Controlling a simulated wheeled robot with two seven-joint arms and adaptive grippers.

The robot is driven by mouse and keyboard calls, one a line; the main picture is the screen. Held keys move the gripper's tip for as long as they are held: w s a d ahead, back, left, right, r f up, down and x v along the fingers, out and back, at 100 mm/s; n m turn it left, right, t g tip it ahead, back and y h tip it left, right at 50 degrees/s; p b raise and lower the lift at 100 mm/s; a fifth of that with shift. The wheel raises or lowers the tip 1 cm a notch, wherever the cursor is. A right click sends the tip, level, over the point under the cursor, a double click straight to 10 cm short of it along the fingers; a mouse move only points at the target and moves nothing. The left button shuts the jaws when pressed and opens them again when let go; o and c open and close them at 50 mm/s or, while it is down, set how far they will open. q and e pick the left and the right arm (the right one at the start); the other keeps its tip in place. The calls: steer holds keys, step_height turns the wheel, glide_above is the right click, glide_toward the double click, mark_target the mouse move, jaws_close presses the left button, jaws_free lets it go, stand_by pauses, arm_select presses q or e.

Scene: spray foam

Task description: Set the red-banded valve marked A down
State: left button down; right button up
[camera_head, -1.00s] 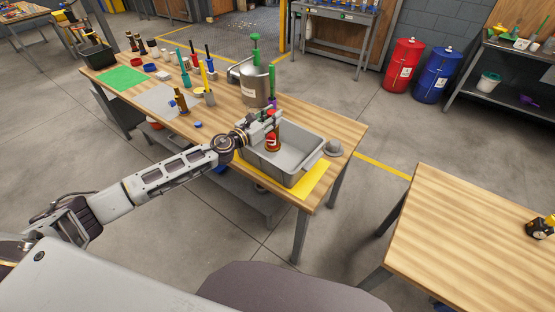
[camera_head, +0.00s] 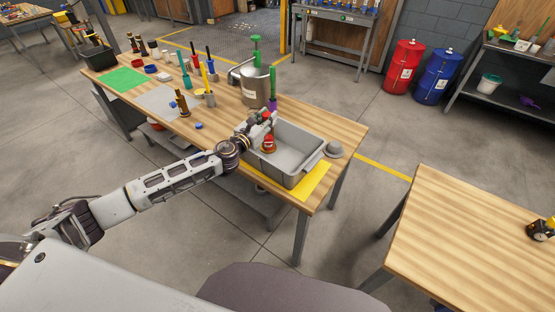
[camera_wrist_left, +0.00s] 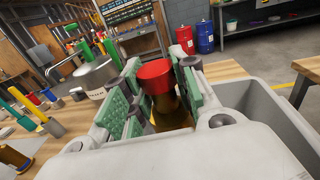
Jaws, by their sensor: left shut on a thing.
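The red-banded valve (camera_head: 268,147) is brass with a red band bearing a small pale mark that I cannot read. It is at the left end of the grey tub (camera_head: 306,171), roughly upright; I cannot tell whether its base touches the tub floor. My left gripper (camera_head: 264,120) is shut on the valve from the upper left. In the left wrist view the valve's red top (camera_wrist_left: 155,76) and brass body sit between the green-padded fingers (camera_wrist_left: 158,92). The fingers hide part of the valve. My right gripper is not in view.
The tub stands on a yellow mat (camera_head: 316,186) at the workbench's near right end. A metal canister (camera_head: 256,90) stands close behind my gripper. A grey domed object (camera_head: 334,149) sits right of the tub. Another brass valve (camera_head: 181,104) stands to the left.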

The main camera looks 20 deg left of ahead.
arm_select(q)
steer(key=shift+f+b, duration=1)
steer(key=shift+f, duration=2.05)
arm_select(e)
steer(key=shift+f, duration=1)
arm_select(q)
steer(key=shift+f+b, duration=0.75)
steer(key=shift+f, duration=1.2)
steer(key=shift+r, duration=0.1)
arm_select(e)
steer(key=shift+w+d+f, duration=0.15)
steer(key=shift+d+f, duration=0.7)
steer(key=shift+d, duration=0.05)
